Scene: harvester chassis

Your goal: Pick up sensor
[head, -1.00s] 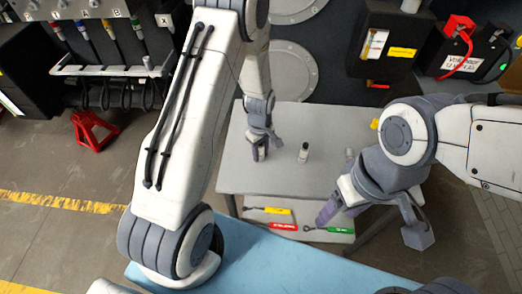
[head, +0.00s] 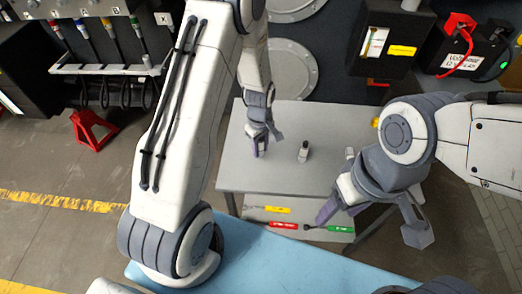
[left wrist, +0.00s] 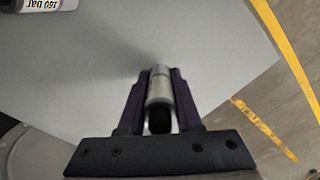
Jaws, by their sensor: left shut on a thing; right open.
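A small silver cylinder with a black end, which I take for the sensor (left wrist: 160,95), is between the fingers of my left gripper (left wrist: 160,85) in the left wrist view. The fingers are shut on it from both sides. In the head view my left gripper (head: 258,150) is over the left part of the grey table (head: 245,180), and the sensor in it is too hidden to make out. My right gripper (head: 372,224) is open and empty near the table's front right corner.
A small cylinder with a dark top (head: 303,151) stands on the table right of my left gripper; a cylinder marked "160 bar" (left wrist: 40,4) shows in the left wrist view. Another pale piece (head: 350,154) is near my right arm. Tagged tools (head: 283,226) lie on the lower shelf.

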